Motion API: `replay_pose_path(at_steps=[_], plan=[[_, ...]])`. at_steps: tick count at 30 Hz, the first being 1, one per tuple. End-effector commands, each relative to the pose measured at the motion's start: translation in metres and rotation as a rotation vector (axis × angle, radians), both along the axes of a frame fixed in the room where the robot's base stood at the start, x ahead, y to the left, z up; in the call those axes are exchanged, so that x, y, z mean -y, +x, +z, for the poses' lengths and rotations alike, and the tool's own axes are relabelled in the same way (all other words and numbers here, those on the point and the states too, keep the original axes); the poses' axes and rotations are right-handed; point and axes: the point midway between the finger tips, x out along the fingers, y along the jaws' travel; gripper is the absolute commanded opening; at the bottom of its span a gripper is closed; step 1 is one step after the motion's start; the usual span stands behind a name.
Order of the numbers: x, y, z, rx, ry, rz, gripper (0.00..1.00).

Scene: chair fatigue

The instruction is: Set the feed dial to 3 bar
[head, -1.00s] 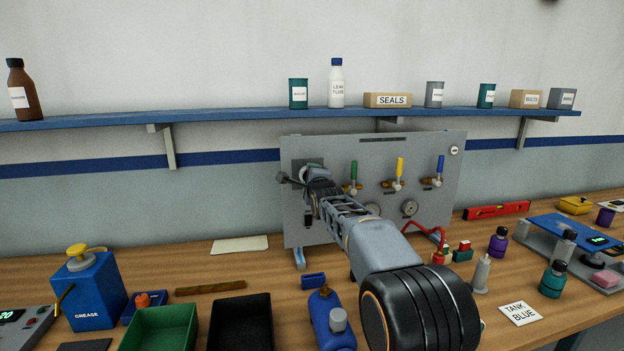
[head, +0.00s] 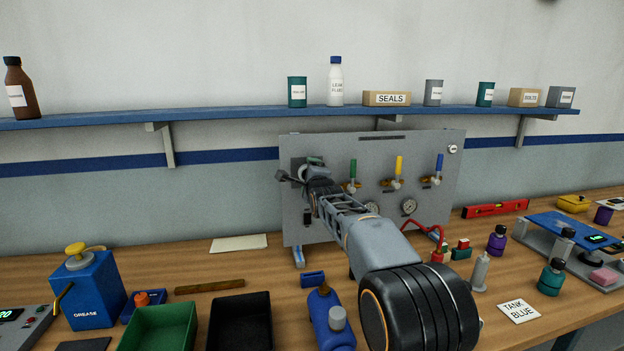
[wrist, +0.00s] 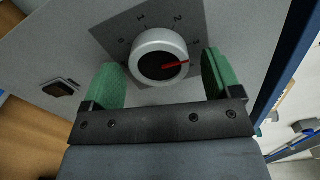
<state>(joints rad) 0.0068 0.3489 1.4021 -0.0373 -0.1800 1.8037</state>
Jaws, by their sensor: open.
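The feed dial (wrist: 150,45) is a round white knob with a dark face and a red pointer, on a dark square plate marked with numbers from 0 up. In the wrist view the red pointer points right, below the 3, towards a mark beside the right finger. My gripper (wrist: 164,80) is open, with one green finger on each side of the knob; gaps show, and contact cannot be told. In the head view my gripper (head: 306,172) is at the upper left of the grey panel (head: 335,150) and hides most of the dial.
Green, yellow and blue valve handles (head: 397,167) and gauges (head: 409,206) are on the panel, right of my gripper. A dark switch (wrist: 60,88) is left of the dial. Trays and bottles crowd the bench; a shelf (head: 230,113) runs above.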

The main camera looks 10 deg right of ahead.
Motion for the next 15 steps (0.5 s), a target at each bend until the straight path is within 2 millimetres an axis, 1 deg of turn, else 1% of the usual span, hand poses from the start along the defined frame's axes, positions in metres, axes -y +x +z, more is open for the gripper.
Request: replay_pose_path(at_steps=[2,5,8,15], plan=[[0.000,-0.003,0.000,0.001,0.000,0.000,0.84],[0.000,-0.013,0.000,0.002,0.000,0.000,0.84],[0.000,-0.030,-0.001,0.003,0.000,0.000,0.84],[0.000,-0.079,-0.001,0.003,0.000,0.000,0.84]])
